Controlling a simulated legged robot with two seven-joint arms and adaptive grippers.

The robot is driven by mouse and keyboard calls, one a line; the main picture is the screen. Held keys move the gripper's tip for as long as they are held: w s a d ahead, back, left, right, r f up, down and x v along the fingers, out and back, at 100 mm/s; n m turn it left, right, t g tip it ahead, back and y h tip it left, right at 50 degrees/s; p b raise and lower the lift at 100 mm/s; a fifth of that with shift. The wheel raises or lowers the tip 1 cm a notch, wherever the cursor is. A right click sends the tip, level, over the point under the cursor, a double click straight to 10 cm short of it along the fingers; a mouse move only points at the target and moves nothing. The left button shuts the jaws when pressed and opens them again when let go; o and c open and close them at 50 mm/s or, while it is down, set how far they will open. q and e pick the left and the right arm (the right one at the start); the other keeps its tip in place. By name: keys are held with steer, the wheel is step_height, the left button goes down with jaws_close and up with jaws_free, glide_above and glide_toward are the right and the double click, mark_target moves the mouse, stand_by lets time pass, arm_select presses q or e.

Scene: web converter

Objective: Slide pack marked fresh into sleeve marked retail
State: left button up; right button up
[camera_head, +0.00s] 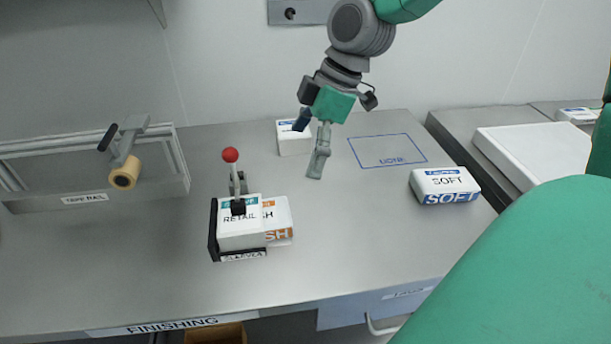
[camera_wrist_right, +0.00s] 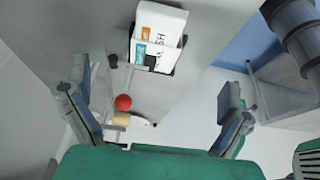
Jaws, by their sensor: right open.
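The pack marked fresh (camera_head: 278,218) is white with orange lettering, of which "SH" shows. Its left part is hidden at the white sleeve marked retail (camera_head: 240,236), and its right end sticks out. I cannot tell how deep it sits. The sleeve stands in a black holder (camera_head: 213,230) under a red-knobbed lever. In the right wrist view the pack (camera_wrist_right: 163,22) and the sleeve (camera_wrist_right: 138,52) show at the top. My right gripper (camera_head: 309,146) is open and empty, above the table, behind and to the right of the pack. My left gripper is not in view.
A white pack marked soft (camera_head: 445,187) lies at the right, near a blue outlined area (camera_head: 388,151). A white box (camera_head: 293,138) stands behind my right gripper. A rail with a tan roll (camera_head: 124,175) is at the left. The table front is clear.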

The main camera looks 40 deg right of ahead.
steer(key=b, duration=0.3)
glide_toward(287, 209)
steer(key=r, duration=0.2)
steer(key=x, duration=0.4)
steer(key=b+x, duration=0.1)
steer(key=x, duration=0.3)
steer(key=b+x, duration=0.1)
steer(key=x, duration=0.4)
steer(key=shift+s+d+f, duration=0.15)
steer(key=shift+d, duration=0.2)
steer(key=shift+a+f, duration=0.3)
steer(key=shift+f, duration=0.05)
steer(key=shift+d, duration=0.15)
